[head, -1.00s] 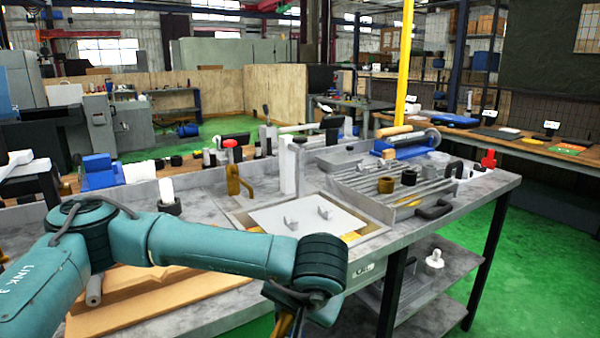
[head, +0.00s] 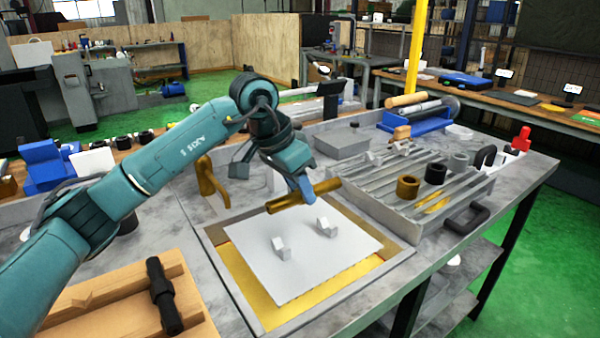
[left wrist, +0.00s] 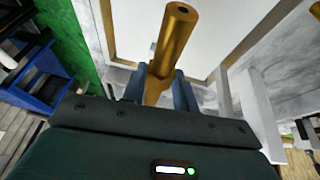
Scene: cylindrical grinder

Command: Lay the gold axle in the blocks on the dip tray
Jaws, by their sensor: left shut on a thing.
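My left gripper (head: 304,190) is shut on the gold axle (head: 284,203) and holds it in the air above the far side of the dip tray. The axle also shows in the left wrist view (left wrist: 176,40), between the two blue fingers (left wrist: 158,90). The dip tray (head: 345,258) is a pale plate over a yellow-floored basin (head: 245,290) set in the bench. Two small grey blocks, one at left (head: 281,249) and one at right (head: 326,228), stand on the plate with nothing in them. My right gripper is not in view.
A ribbed grey rack (head: 400,180) with gold, black and grey rings stands right of the basin. A gold clamp-like part (head: 210,183) stands at its left.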

